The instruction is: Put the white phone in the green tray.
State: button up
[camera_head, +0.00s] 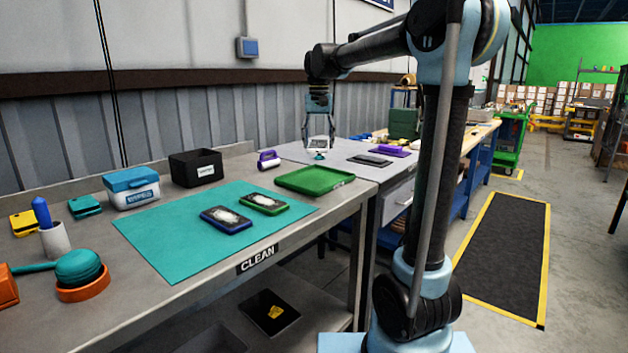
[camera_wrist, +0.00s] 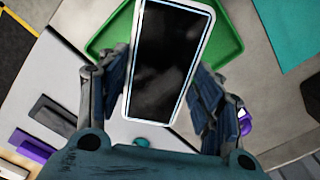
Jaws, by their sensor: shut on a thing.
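The white phone (camera_wrist: 172,60) has a white rim and a dark screen and is between my gripper's fingers in the wrist view. My gripper (camera_wrist: 163,80) is shut on it, with one finger on each long side. In the head view my gripper (camera_head: 319,128) points down over the grey surface, and the phone (camera_head: 319,143) shows at its tips, above the surface. The green tray (camera_head: 315,180) lies on the workbench in front of and below the gripper. In the wrist view the tray (camera_wrist: 228,38) is partly hidden behind the phone.
A teal mat (camera_head: 160,232) carries a blue-edged phone (camera_head: 226,220) and a green-edged phone (camera_head: 264,204). A black box (camera_head: 196,168), a purple-and-white roll (camera_head: 269,160) and a blue-lidded box (camera_head: 132,187) stand behind. A dark phone (camera_head: 370,160) and a small teal object (camera_head: 319,156) lie nearby.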

aim_at(316, 180)
jog(key=shift+w, duration=0.25)
jog(key=shift+a, duration=0.1)
jog(key=m, duration=0.2)
jog(key=f+m, duration=0.1)
jog(key=m, duration=0.3)
jog(key=shift+w+a+f+m, duration=0.2)
jog(key=shift+a+f+m, duration=0.1)
jog(key=shift+a+f, duration=0.05)
jog(key=shift+f, duration=5.05)
jog(key=o, duration=1.3)
